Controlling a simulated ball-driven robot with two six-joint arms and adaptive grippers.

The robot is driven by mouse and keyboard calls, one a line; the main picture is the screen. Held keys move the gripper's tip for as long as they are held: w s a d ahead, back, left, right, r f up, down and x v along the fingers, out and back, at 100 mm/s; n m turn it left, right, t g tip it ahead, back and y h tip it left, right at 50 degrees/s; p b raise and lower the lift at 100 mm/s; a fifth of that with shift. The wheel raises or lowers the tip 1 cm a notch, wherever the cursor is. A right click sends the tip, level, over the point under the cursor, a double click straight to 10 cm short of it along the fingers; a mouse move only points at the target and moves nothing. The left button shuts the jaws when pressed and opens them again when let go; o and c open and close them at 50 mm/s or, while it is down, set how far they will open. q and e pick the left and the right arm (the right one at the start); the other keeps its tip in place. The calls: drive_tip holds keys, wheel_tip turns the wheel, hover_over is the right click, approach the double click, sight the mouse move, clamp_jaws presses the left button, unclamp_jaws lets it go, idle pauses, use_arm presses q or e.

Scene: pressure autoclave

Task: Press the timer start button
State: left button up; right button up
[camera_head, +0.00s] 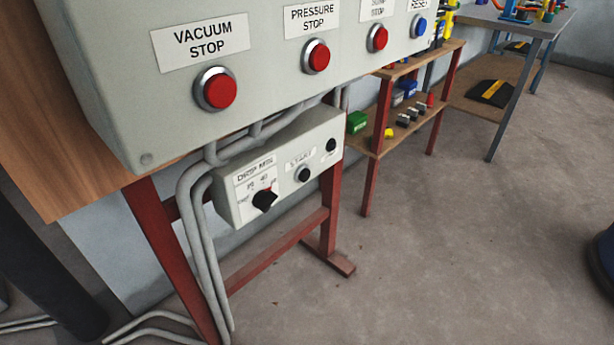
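A small grey timer box (236,205) hangs below a larger grey control panel (120,85). On its front are a black dial (264,200) with a scale around it and a small dark round button (303,175) under a label that appears to read START (299,157). Another small black round part (331,146) sits farther right on the same face. I cannot tell whether the button is pressed. Neither of my grippers shows in this view.
The larger panel carries red stop buttons, including VACUUM STOP (220,91) and PRESSURE STOP (319,57), and a blue RESET button (419,27). Grey conduits (205,245) run down beside the timer box. A red frame (285,250) stands below.

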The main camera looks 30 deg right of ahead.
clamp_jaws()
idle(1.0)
